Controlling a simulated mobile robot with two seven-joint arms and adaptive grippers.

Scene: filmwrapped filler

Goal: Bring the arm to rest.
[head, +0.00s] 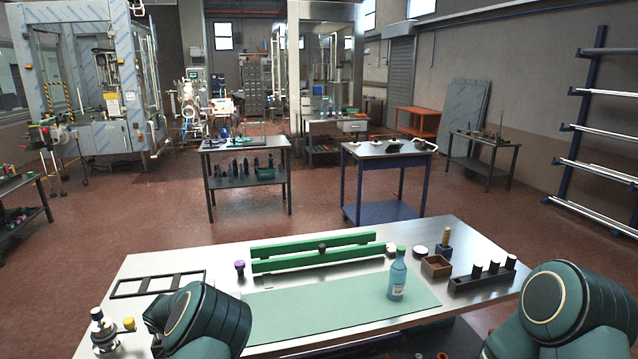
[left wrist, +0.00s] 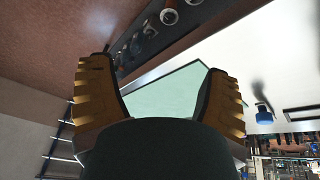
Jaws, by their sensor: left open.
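My left gripper (left wrist: 155,65) shows in the left wrist view. Its two ridged, yellow-brown fingers are spread wide apart, with nothing between them. The pale green mat (left wrist: 165,95) and the bright table top show beyond the fingers. In the head view, rounded dark green links of my arms stand at the lower left and lower right, over the near side of the table (head: 215,265). Neither gripper can be made out there. My right gripper is not seen in any view.
On the mat (head: 310,310) a blue bottle (head: 397,280) with a green cap stands upright. Green rails (head: 315,258) lie behind it. A wooden box (head: 436,266) and a black holder (head: 482,281) are at right, a black frame (head: 160,284) at left. The mat's middle is clear.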

